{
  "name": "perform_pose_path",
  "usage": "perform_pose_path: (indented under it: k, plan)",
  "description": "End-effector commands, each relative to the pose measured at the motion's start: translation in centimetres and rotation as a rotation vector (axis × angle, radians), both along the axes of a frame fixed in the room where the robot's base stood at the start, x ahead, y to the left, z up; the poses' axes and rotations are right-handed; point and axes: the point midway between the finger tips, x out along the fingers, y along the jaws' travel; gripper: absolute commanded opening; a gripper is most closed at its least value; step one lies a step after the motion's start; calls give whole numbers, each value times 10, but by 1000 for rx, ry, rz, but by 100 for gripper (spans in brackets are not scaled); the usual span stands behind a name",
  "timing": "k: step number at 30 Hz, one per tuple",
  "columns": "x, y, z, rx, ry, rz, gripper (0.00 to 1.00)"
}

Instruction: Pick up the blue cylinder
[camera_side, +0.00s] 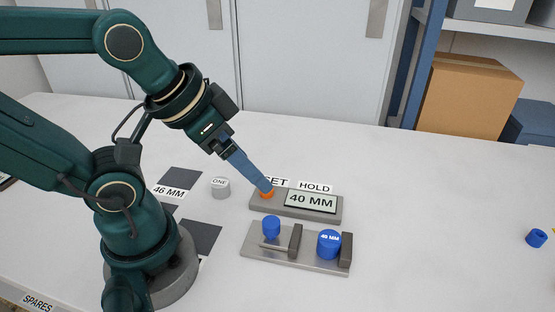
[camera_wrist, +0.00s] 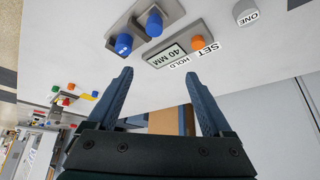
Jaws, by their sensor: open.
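My gripper (camera_side: 264,186) is open and empty. In the side view its fingertips overlap the orange button, up and left of the blue cylinder. The wrist view shows the two fingers (camera_wrist: 159,75) spread, with the blue cylinder beyond the left fingertip.
A grey display box (camera_side: 294,212) reads 40 MM, with SET and HOLD labels and an orange button (camera_wrist: 197,42). A grey cylinder (camera_side: 220,189) marked ONE stands left. Dark pads lie near my base.

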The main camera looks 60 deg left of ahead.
Motion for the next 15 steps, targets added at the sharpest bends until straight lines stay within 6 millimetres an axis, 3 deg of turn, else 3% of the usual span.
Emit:
perform_pose_path:
  k: [9, 15]
  plan:
    - [95, 35, 41, 366, -413, -199, 84]
    - [143, 27, 24, 517, -539, -494, 84]
